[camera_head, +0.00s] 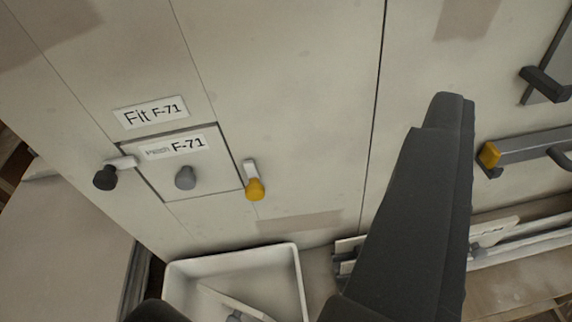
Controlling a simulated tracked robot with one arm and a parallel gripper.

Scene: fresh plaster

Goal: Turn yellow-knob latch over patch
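The yellow-knob latch (255,188) is on the wall just right of the patch. Its short white arm points down, with the yellow knob at the lower end, and it lies beside the patch rather than across it. The patch (160,178) is a pale square panel labelled F-71 with a grey knob (185,178) in its middle. It sits in the wall with a dark seam along its top edge. My gripper (448,105) shows as a long dark finger right of the latch, well apart from it. I cannot tell how its fingers stand.
A dark-knob latch (105,178) at the patch's left side points left. A "Fit F-71" label (151,112) is above. A white tray (298,275) stands below. A grey bar with a yellow end (489,155) and dark handles are at right. The wall between latch and gripper is clear.

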